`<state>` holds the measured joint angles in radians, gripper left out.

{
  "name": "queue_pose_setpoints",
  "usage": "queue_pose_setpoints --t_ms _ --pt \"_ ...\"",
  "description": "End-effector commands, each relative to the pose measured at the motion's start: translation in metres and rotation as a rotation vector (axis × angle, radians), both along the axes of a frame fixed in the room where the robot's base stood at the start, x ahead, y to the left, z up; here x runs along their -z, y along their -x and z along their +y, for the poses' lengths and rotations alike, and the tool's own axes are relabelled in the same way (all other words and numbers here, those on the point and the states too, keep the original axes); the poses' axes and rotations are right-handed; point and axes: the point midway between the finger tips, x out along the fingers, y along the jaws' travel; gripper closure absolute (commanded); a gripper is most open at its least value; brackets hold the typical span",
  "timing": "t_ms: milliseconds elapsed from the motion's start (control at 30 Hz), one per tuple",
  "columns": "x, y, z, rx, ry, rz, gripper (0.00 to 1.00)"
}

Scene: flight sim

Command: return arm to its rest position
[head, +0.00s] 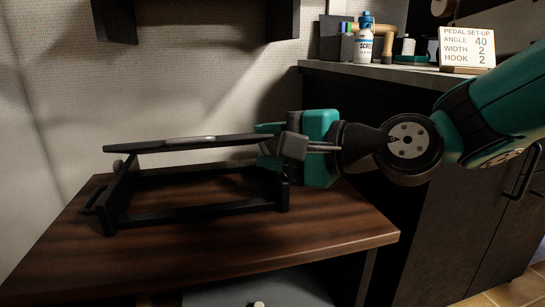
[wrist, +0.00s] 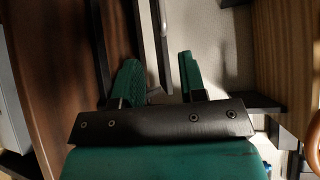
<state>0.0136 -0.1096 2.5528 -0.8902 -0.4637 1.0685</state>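My gripper (head: 265,143) is at the right end of a black frame (head: 197,213) on the wooden table, in the head view. In the wrist view its two green fingers (wrist: 160,78) stand apart with a gap between them. A thin dark flat panel (head: 188,145) lies level above the frame. The panel's right end reaches the fingers, and its edge shows in the gap in the wrist view (wrist: 152,45). I cannot tell whether either finger touches it. My arm comes in from the right.
The brown table (head: 240,247) is bare around the frame. A dark cabinet (head: 432,225) stands close on the right, under my arm. Dark brackets (head: 115,20) hang on the wall.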

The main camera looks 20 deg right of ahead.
Motion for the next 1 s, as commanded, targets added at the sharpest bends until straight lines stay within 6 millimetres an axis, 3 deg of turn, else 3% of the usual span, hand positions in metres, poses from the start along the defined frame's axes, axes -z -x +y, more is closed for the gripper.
queue_pose_setpoints --t_ms 333,467,667,800,1000 --pt "-0.002 0.002 0.0 -0.005 0.007 0.0 0.62" --pt "-0.013 0.013 0.008 -0.077 0.133 -0.016 0.62" --pt "-0.036 0.069 0.019 -0.444 0.652 -0.089 0.62" --pt "-0.049 0.113 0.005 -0.763 0.969 -0.143 0.62" --pt "-0.083 0.166 -0.032 -1.206 1.249 -0.191 0.62"
